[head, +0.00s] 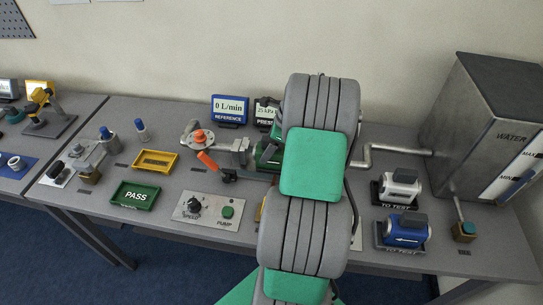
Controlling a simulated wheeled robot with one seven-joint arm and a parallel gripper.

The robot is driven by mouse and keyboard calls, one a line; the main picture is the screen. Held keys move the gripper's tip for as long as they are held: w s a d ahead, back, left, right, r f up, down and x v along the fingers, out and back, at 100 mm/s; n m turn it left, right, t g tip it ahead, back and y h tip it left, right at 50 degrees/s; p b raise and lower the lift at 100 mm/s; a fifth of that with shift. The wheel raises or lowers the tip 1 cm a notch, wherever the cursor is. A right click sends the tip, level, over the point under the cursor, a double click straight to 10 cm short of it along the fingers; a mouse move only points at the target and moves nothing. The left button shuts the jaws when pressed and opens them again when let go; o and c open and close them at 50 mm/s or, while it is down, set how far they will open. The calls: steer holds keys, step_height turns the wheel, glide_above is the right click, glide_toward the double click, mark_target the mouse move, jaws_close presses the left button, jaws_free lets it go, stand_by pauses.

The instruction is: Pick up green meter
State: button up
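A green body that looks like the green meter (267,154) sits in the pipe run at the middle of the table. Only its left part shows; my arm hides the rest. A metal fitting and a pipe with an orange handle (208,160) lie to its left. My grey and green arm stands upright in front of it. My gripper is hidden behind the arm, so its distance to the meter and its opening do not show.
A white meter (401,184) and a blue meter (407,234) sit in trays at the right. The water tank (484,120) stands behind them. A green PASS tray (135,195), a yellow tray (155,162) and a pump panel (208,208) are on the left. The blue REFERENCE display (230,109) stands at the back.

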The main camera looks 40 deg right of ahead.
jaws_close()
stand_by(0.6)
steer(key=shift+w+r, duration=0.1)
